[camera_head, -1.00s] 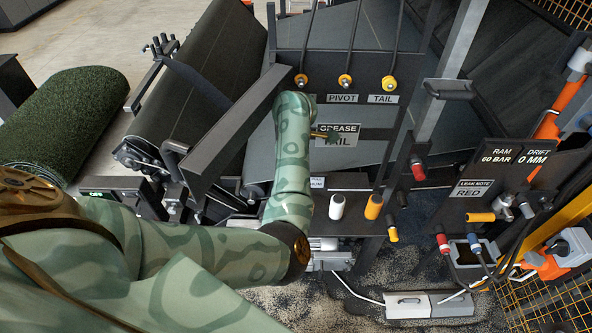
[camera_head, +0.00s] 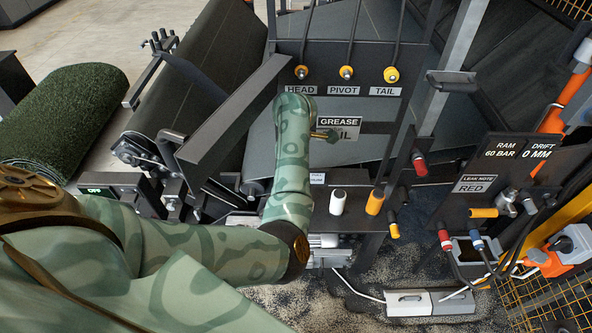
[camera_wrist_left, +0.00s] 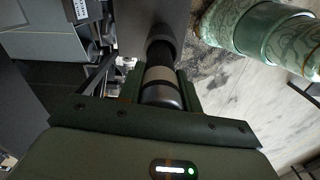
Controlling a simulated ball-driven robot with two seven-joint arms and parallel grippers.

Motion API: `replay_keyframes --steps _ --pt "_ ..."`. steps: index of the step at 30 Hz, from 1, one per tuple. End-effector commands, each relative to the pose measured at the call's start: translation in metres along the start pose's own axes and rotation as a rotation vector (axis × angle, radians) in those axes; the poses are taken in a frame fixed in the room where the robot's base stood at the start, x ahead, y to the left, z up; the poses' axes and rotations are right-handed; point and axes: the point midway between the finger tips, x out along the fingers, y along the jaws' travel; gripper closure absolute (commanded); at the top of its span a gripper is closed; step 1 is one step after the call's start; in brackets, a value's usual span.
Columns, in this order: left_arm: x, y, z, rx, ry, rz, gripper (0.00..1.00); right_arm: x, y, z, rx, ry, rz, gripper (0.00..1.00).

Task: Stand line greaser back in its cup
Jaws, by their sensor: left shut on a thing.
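My left gripper (camera_wrist_left: 160,90) is shut in the left wrist view on a dark cylinder with a pale band and a metallic collar. This appears to be the line greaser (camera_wrist_left: 158,76). Its far end runs up against or in front of a grey panel, and I cannot tell whether they touch. In the head view my left forearm hides the gripper's jaws. I cannot make out the greaser's cup. My right gripper is not in view.
A white-topped handle (camera_head: 338,203) and an orange one (camera_head: 375,202) stand on the dark shelf. Three yellow fittings, one at the tail (camera_head: 391,75), hang above labels. A slanted dark bar (camera_head: 235,115) crosses left of my wrist. A turf roll (camera_head: 65,120) lies at left.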

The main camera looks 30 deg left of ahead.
Motion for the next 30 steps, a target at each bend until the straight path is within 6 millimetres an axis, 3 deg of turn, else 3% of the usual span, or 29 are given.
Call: replay_keyframes --steps 17,18,20,30 --pt "0.017 -0.005 0.006 0.008 -0.007 -0.010 1.00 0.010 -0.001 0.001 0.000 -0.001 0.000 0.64" --pt "0.016 -0.005 0.006 0.008 -0.007 -0.010 0.54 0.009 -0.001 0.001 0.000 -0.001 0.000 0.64" --pt "0.016 -0.005 0.006 0.008 -0.007 -0.010 0.40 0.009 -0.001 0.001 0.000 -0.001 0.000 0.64" --pt "0.013 -0.006 0.006 0.008 -0.007 -0.012 0.40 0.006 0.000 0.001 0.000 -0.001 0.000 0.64"
